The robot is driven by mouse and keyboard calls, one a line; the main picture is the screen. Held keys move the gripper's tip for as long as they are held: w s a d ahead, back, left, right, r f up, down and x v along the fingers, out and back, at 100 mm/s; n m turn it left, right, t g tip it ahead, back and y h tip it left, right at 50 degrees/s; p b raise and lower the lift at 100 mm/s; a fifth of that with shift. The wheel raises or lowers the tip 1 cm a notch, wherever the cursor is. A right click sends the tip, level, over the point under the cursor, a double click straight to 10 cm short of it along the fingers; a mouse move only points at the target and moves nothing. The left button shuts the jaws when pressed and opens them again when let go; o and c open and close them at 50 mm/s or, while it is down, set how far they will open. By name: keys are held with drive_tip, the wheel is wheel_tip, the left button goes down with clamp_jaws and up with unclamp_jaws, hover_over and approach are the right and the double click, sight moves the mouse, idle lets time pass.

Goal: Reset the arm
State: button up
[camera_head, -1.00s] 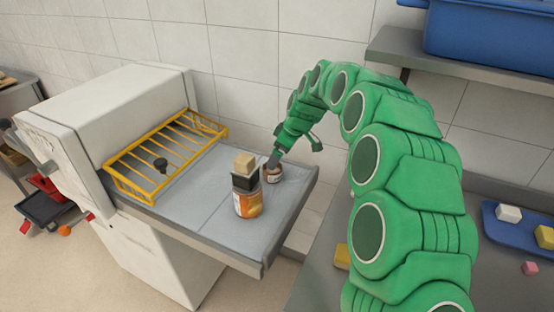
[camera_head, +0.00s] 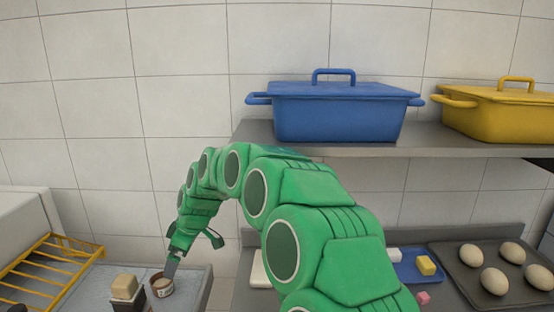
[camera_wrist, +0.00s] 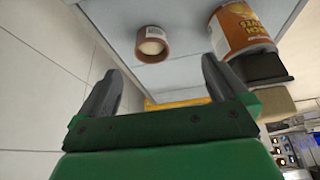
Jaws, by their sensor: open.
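My green gripper (camera_head: 172,262) points down at the end of my green arm, close by a small brown jar (camera_head: 162,288) on the grey tabletop (camera_head: 190,292). The head view cannot show whether they touch. In the wrist view, the two dark fingers (camera_wrist: 165,80) stand wide apart with nothing between them. The jar (camera_wrist: 152,42) with its pale label lies beyond the fingertips, apart from them.
A yellow wire rack (camera_head: 50,262) is at the left. A blue lidded pot (camera_head: 340,112) and a yellow pot (camera_head: 505,115) stand on a shelf (camera_head: 440,148) at the right. Below it are a blue tray (camera_head: 408,270) with blocks and a dark tray (camera_head: 463,262) with several pale rolls.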

drive_tip(key=s+d+r+m+h, duration=0.1)
drive_tip(key=s+d+r+m, duration=0.3)
drive_tip(key=s+d, duration=0.6)
drive_tip(key=s+d+r+m+h, duration=0.1)
drive_tip(key=s+d+r+m, duration=0.4)
drive_tip(key=d, duration=1)
drive_tip(key=s+d+f+m+g+h, duration=0.1)
drive_tip(key=s+d+m, duration=0.3)
drive_tip(key=s+d, duration=0.4)
drive_tip(key=s+d+f+m+g+h, duration=0.1)
drive_tip(key=s+d+f+m, duration=0.2)
drive_tip(key=s+d, duration=0.6)
drive_tip(key=s+m, duration=0.1)
drive_tip(key=s, duration=0.6)
drive_tip(key=shift+s+h, duration=0.3)
drive_tip(key=shift+h, duration=0.1)
